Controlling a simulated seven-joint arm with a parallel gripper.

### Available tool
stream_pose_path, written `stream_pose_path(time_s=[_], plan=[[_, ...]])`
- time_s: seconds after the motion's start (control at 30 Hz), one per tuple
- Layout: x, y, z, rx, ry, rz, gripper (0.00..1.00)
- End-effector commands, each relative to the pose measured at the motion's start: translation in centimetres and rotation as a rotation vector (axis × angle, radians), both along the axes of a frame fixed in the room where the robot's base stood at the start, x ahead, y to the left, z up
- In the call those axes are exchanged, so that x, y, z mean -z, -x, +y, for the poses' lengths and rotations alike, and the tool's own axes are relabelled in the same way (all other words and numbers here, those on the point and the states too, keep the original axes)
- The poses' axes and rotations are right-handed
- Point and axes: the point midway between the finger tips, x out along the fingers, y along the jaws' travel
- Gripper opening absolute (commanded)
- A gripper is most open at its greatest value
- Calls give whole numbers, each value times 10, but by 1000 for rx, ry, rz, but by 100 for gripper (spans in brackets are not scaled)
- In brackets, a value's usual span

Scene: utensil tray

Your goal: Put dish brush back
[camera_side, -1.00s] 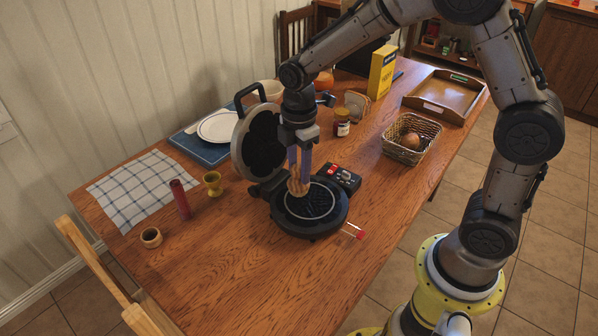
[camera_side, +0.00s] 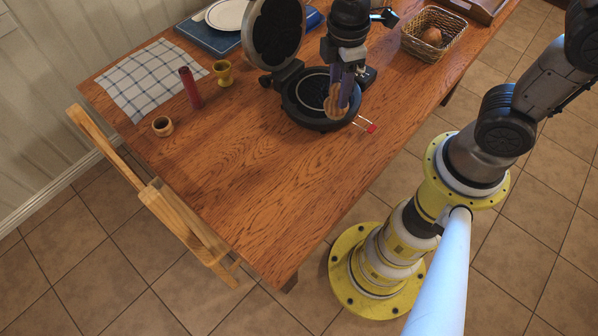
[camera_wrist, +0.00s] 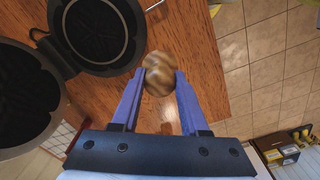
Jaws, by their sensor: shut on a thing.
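My gripper (camera_side: 345,88) is shut on a tan-brown, rounded thing (camera_side: 334,107) with lighter and darker bands. In the wrist view my gripper (camera_wrist: 160,78) pinches this brown thing (camera_wrist: 159,80) between two blue fingers. I cannot tell from its shape whether it is the dish brush, and no other dish brush shows. In the side view the held thing overlaps the front right rim of an open black waffle iron (camera_side: 292,108); its height above the rim is unclear. The iron's base also shows in the wrist view (camera_wrist: 95,40). No utensil tray is visible.
The iron's raised lid (camera_side: 276,32) stands behind its base. A red-tipped wire handle (camera_side: 371,128) sticks out at right. A wicker basket (camera_side: 408,40), red cylinder (camera_side: 191,90), yellow cup (camera_side: 223,74) and small ring (camera_side: 162,126) stand around. The front table is clear.

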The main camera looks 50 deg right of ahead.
Motion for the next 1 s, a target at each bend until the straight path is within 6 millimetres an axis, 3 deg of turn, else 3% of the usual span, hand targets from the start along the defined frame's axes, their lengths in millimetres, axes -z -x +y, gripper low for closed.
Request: stream_pose_path(time_s=[0.03,0.2,0.3,0.43,0.67,1.0], plan=[[-2,20,9,-9,-1,-4,0],[-3,77,26,-48,-1,-4,0],[-4,102,33,-105,-2,-3,0],[-7,117,39,-173,-2,-3,0],[-5,111,52,-212,2,3,0],[26,54,91,-211,2,3,0]])
